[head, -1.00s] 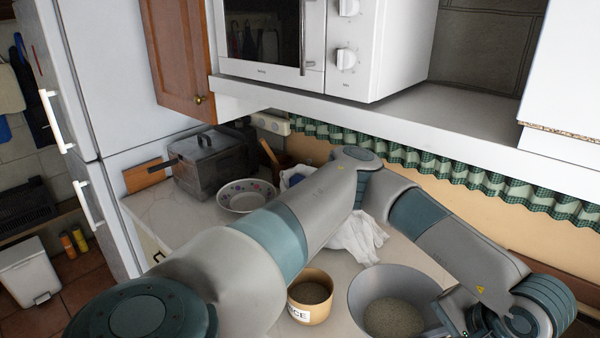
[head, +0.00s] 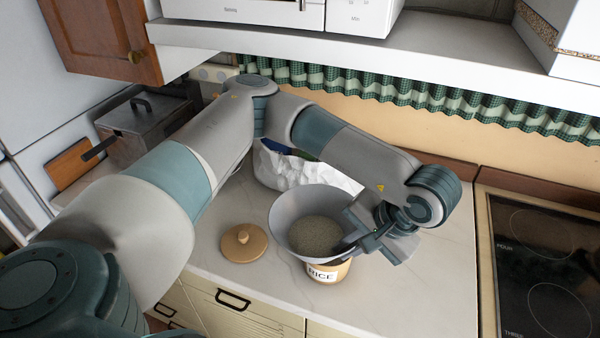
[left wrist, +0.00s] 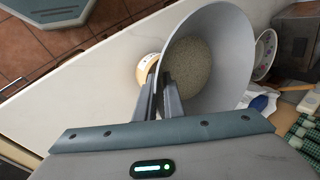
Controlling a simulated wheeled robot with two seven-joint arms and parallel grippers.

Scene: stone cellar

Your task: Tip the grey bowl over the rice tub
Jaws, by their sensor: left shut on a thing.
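The grey bowl (head: 284,209) holds pale grains of rice (head: 315,234) and is tilted slightly in the head view. My left gripper (head: 352,243) is shut on its right rim. The bowl hangs over or just in front of the rice tub (head: 328,272), hiding the tub's opening; the tub's label reads RICE. In the left wrist view the grey bowl (left wrist: 226,30) fills the middle, with grains lying inside. Part of the tub (left wrist: 147,68) shows beside the bowl there. My right gripper is not in view.
A round wooden lid (head: 243,243) lies on the worktop left of the tub. A white crumpled bag (head: 290,170) stands behind the bowl. A hob (head: 545,260) is at the right. Clear worktop (head: 430,290) lies between tub and hob. A shelf overhangs the back.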

